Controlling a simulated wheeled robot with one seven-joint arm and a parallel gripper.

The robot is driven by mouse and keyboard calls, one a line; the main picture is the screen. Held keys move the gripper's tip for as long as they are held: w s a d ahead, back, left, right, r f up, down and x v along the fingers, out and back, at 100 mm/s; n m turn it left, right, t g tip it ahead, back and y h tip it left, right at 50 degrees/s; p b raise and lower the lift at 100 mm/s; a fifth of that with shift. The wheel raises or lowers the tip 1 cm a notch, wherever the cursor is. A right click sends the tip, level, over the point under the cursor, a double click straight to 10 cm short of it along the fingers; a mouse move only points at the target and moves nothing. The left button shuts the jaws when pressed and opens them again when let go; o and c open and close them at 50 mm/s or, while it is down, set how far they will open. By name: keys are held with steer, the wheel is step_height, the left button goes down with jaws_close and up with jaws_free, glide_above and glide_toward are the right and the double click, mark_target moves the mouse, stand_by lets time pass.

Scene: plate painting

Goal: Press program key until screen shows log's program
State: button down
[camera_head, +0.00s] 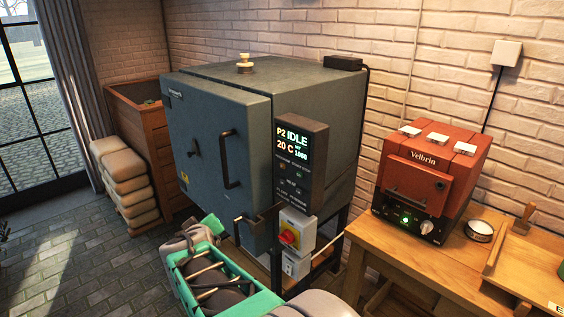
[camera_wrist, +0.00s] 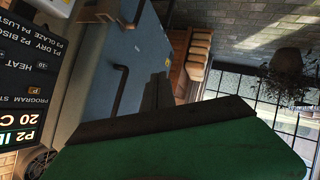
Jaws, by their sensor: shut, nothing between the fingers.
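The grey-blue kiln (camera_head: 222,145) carries a dark control panel (camera_head: 301,150) on its right front edge. Its screen (camera_head: 293,143) reads P2 IDLE, 20 C, max 1000. Small keys sit below the screen. No log is in view.
A red and yellow switch (camera_head: 289,238) sits below the panel. A kiln door handle (camera_head: 229,160) stands out at the left. A red Velbrin kiln (camera_head: 432,180) stands on a wooden table (camera_head: 400,245) at the right. Stacked sacks (camera_head: 125,180) lie at the left.

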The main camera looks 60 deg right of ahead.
mark_target(282, 166)
steer(key=s+d+r+h, duration=0.2)
steer(key=d+r+h, duration=0.1)
steer(key=d, duration=0.4)
steer(key=s+d+r+h+p, duration=0.1)
steer(key=s+d+r+h, duration=0.2)
steer(key=d, duration=0.5)
steer(key=shift+r+h, duration=0.3)
steer(key=shift+r, duration=0.5)
steer(key=s+d+p, duration=0.2)
steer(key=d, duration=0.6)
steer(key=shift+d, duration=0.25)
steer(key=shift+d+f, duration=0.1)
steer(key=shift+d, duration=0.05)
